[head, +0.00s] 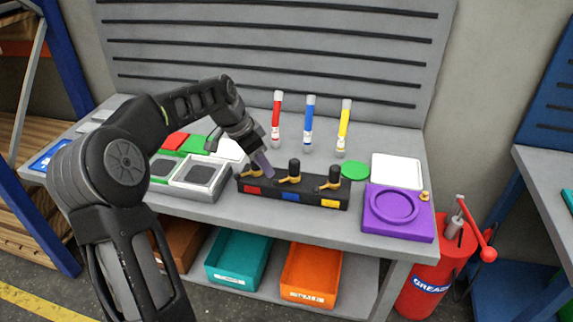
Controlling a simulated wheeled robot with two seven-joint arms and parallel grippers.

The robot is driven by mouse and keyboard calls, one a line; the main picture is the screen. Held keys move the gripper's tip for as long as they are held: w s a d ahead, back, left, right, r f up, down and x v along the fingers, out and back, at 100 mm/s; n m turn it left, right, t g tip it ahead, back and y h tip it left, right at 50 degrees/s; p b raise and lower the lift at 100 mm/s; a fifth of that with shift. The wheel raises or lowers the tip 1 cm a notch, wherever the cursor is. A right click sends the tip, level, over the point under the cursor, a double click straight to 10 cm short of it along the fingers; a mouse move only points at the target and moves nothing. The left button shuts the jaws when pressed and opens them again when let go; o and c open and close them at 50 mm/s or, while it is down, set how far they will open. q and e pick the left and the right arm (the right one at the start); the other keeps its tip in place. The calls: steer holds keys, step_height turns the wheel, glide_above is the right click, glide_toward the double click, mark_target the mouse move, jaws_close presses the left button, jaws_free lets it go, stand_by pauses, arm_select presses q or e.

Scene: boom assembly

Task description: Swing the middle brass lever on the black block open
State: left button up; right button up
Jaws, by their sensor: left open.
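The black block (270,192) lies along the front part of the grey workbench. It carries three brass levers, with a red, a blue and a yellow patch on its front face. The middle brass lever (289,179) sits above the blue patch, beside a black knob. The right brass lever (328,185) is above the yellow patch. The left brass lever (250,172) is above the red patch and partly behind my gripper. My left gripper (266,172) is open, pointing down at the block's left end, left of the middle lever. Contact cannot be told. My right gripper is not visible.
Red, blue and yellow tubes (309,125) stand upright behind the block. A purple fixture (411,222) is at the right, with a green disc (355,170) and a white tray (397,170) behind it. Grey trays (206,180) lie left. Bins (310,275) sit below.

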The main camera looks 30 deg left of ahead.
mark_target(275, 181)
arm_select(q)
steer(key=shift+w+p+x, duration=0.1)
steer(key=shift+p+x, duration=0.25)
steer(key=shift+x, duration=1.6)
steer(key=shift+w+p+x, duration=0.15)
steer(key=shift+p+x, duration=0.2)
steer(key=shift+x, duration=1.55)
steer(key=shift+c, duration=0.2)
steer(key=shift+a+r, duration=0.1)
jaws_close()
